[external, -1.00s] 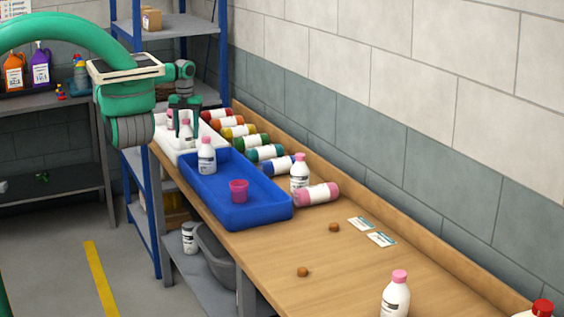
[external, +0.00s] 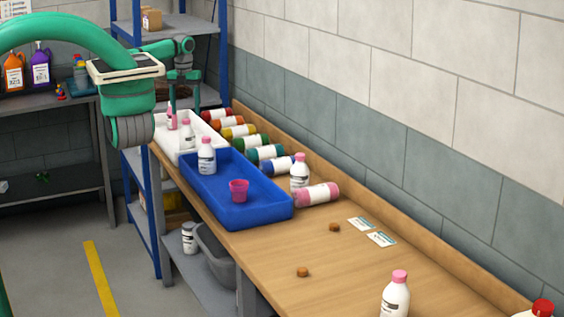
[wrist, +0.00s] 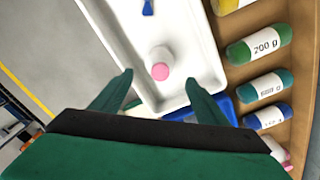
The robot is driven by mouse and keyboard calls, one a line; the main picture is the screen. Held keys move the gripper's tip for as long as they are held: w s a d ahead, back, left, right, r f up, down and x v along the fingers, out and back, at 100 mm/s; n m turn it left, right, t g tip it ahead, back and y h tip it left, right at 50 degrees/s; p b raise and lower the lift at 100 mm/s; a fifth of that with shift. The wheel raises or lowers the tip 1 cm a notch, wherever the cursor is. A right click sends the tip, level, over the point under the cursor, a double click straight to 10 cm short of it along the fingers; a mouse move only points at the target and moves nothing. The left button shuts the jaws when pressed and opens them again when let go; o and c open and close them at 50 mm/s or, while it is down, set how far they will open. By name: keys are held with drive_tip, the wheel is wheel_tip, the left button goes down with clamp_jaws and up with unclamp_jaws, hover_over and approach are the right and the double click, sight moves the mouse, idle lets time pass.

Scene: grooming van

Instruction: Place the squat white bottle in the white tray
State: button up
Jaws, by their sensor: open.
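A squat white bottle (external: 187,137) with a pink cap stands upright in the white tray (external: 165,143), near the end by the blue tray. In the wrist view the same bottle (wrist: 161,56) shows from above inside the white tray (wrist: 190,25), its pink cap towards me. My gripper (external: 180,100) is raised above the white tray, apart from the bottle. In the wrist view my gripper (wrist: 158,78) has its two fingers wide apart with nothing between them.
A blue tray (external: 258,208) beside the white tray holds a white bottle (external: 207,157) and a pink cup (external: 239,190). Several coloured labelled bottles (external: 265,152) lie along the wall side. The near bench is mostly clear.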

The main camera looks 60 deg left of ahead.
drive_tip(key=shift+r, duration=1.2)
drive_tip(key=shift+w+d, duration=0.1)
